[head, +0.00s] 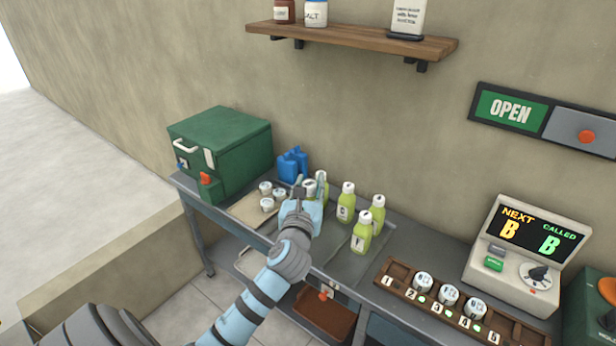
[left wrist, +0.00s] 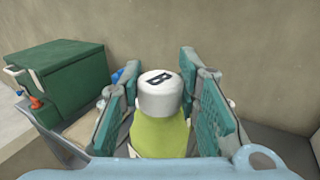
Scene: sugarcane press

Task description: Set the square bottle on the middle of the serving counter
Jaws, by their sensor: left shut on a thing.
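My left gripper (head: 310,190) is over the back part of the grey metal counter (head: 405,245). In the left wrist view its two teal pads stand on either side of a yellow-green bottle (left wrist: 160,132) with a white cap marked B, and it is shut on this bottle. The bottle looks upright; its lower part is hidden, and I cannot tell whether its body is square. Several similar bottles with white caps stand to the right, among them a front one (head: 361,236) and a back one (head: 345,205). My right gripper is not in view.
A green box (head: 222,150) stands at the counter's left end, with small white-topped jars (head: 267,204) and a blue container (head: 292,165) beside it. A numbered brown rack (head: 395,290) holds several jars at right, before a NEXT/CALLED display (head: 525,245). A shelf (head: 350,40) hangs above.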

